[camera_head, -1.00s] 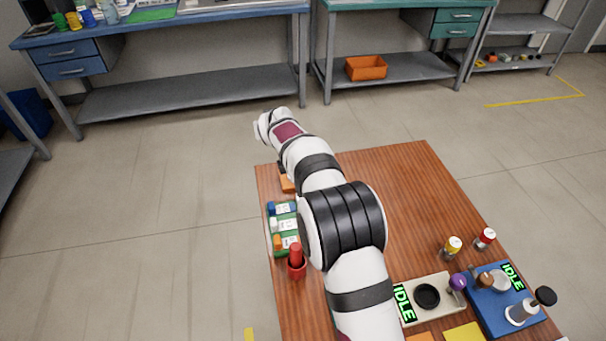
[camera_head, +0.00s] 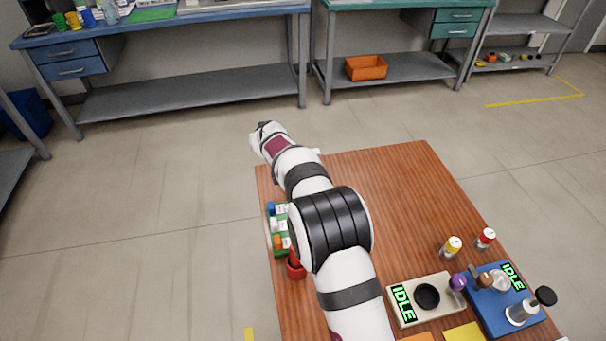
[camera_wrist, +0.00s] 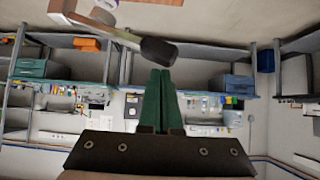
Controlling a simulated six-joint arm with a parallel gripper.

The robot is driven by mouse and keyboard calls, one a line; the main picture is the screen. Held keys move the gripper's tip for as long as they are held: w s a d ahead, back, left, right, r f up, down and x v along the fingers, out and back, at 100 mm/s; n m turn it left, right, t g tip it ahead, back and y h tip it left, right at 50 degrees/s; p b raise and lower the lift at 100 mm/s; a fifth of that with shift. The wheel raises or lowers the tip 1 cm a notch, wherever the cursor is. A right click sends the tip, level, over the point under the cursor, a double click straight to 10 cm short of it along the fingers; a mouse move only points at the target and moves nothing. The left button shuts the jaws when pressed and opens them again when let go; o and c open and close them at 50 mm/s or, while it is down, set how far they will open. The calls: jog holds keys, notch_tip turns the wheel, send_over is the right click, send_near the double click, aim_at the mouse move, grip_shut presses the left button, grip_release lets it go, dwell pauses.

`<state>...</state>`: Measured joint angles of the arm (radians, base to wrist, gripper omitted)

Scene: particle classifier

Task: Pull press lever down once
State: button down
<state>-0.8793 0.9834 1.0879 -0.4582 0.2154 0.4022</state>
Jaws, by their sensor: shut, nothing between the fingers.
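My gripper (camera_wrist: 160,102) shows in the wrist view with two green fingers shut together and nothing between them. In the head view my arm reaches to the table's far left corner, and the fingertips cannot be made out. A pale bar with a dark rounded end (camera_wrist: 158,50) is above the fingers in the wrist picture, apart from them; I cannot tell if it is the press lever. In the head view a blue device (camera_head: 488,312) with an IDLE display and a black knob (camera_head: 545,296) stands at the table's right front. I cannot tell which part is the press lever.
A beige device (camera_head: 445,312) with a round black pad sits left of the blue device. Yellow-capped (camera_head: 451,247) and red-capped (camera_head: 485,238) vials stand behind. A green rack (camera_head: 281,247) and red holder (camera_head: 296,268) are partly hidden by my arm. The table's (camera_head: 410,190) back right is clear.

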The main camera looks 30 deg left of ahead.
jog(key=shift+f, duration=0.2)
jog(key=shift+s+a+f, duration=0.1)
jog(key=shift+f, duration=0.35)
jog(key=shift+s+a+f, duration=0.1)
jog(key=shift+f, duration=0.35)
jog(key=shift+w+d+r, duration=0.1)
jog(key=shift+r, duration=1.05)
jog(key=shift+w+d+r, duration=0.15)
jog(key=shift+r, duration=0.5)
jog(key=shift+w+d+r, duration=0.15)
jog(key=shift+w+r, duration=0.05)
jog(key=shift+r, duration=0.4)
jog(key=shift+w+d+r, duration=0.15)
jog(key=shift+r, duration=0.5)
jog(key=w+d+r, duration=0.2)
jog(key=d+r, duration=0.1)
jog(key=r, duration=0.3)
jog(key=w+d+r, duration=0.2)
jog(key=w+r, duration=0.1)
jog(key=r, duration=0.3)
jog(key=shift+w+d, duration=0.35)
jog(key=shift+d, duration=0.05)
